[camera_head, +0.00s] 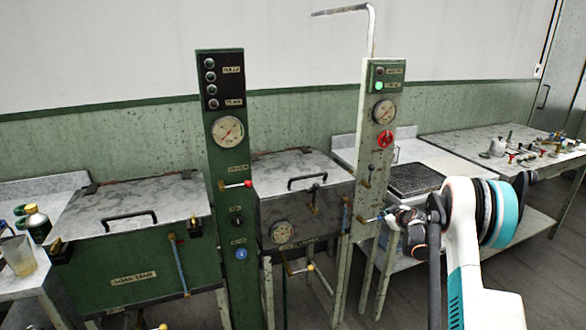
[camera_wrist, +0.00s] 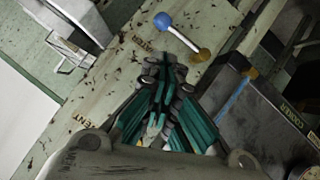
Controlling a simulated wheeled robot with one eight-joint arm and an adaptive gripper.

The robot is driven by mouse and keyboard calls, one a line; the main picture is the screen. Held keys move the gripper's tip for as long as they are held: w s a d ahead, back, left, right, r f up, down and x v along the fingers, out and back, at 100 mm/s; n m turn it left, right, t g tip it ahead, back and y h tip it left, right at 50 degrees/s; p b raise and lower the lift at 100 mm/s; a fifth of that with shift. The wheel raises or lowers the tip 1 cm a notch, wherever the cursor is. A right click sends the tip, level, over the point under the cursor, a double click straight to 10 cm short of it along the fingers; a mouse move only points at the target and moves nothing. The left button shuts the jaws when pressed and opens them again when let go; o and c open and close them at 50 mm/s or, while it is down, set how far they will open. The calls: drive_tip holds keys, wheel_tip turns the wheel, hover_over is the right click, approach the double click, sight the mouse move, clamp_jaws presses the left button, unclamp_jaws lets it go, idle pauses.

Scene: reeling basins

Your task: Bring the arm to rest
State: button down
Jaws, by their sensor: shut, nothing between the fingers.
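My gripper (camera_head: 396,220) is in front of the right-hand control post (camera_head: 378,150), at the height of its lower lever. In the wrist view its teal fingers (camera_wrist: 163,72) are closed together with nothing between them. A short lever with a blue ball (camera_wrist: 163,20) lies just beyond the fingertips and looks apart from them. In the head view this blue-ended lever (camera_head: 372,219) shows just left of the gripper. My white arm (camera_head: 466,235) with teal bands reaches in from the lower right, bent at the elbow.
The green post (camera_head: 227,170) with a gauge and red-handled lever stands left, between the green soak tank (camera_head: 140,270) and a grey lidded tank (camera_head: 300,205). A bench (camera_head: 500,140) with small fittings stands back right. Open floor (camera_head: 540,260) shows at right.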

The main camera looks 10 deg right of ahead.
drive_tip(key=s+a+r+g+y, duration=0.1)
drive_tip(key=s+a+r, duration=0.3)
drive_tip(key=a+r, duration=1.1)
drive_tip(key=s+a+r+m+g+y, duration=0.1)
drive_tip(key=s+a+r+m, duration=0.1)
drive_tip(key=s+a+r, duration=0.9)
drive_tip(key=s+a+m+g, duration=0.1)
drive_tip(key=s+a, duration=0.4)
drive_tip(key=s, duration=0.3)
drive_tip(key=s+a, duration=0.5)
drive_tip(key=s, duration=0.3)
drive_tip(key=s+a+f+g, duration=0.1)
drive_tip(key=s+f, duration=0.1)
drive_tip(key=s, duration=0.8)
drive_tip(key=s+a+f+m+g, duration=0.1)
drive_tip(key=s+f, duration=0.1)
drive_tip(key=s, duration=0.8)
drive_tip(key=shift+s+a+f+m+h, duration=0.3)
drive_tip(key=shift+s, duration=0.05)
